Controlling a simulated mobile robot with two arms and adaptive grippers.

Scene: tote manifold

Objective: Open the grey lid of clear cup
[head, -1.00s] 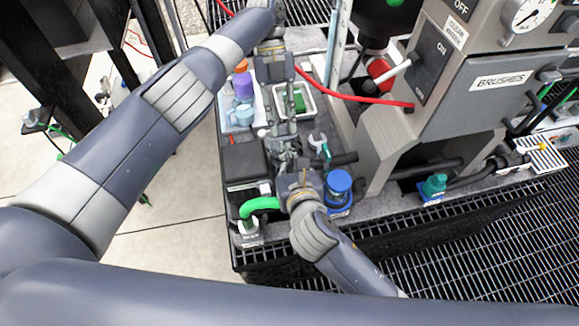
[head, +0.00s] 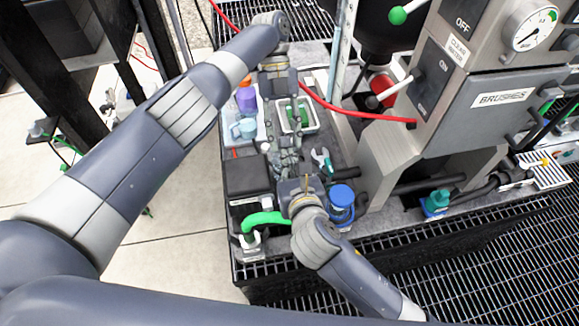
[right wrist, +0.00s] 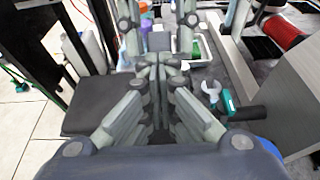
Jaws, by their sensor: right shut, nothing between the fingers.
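I cannot make out the clear cup or its grey lid for certain; the two grippers cover the middle of the bench. In the head view my left gripper (head: 285,128) reaches down from the back, and its fingertips are hard to separate from the right ones. My right gripper (head: 289,163) comes from the front, facing it. In the right wrist view the right gripper's fingers (right wrist: 158,88) are closed together and empty. The left gripper's fingers (right wrist: 158,28) show at the top, beyond them, with a dark grey shape between; what it is, I cannot tell.
A black box (head: 247,168) stands left of the right gripper, with a green handle (head: 265,218) in front. A blue-lidded jar (head: 341,194) is close on the right. Behind are a purple bottle (head: 246,99) and a white tray (head: 314,118). The grey machine (head: 440,110) blocks the right.

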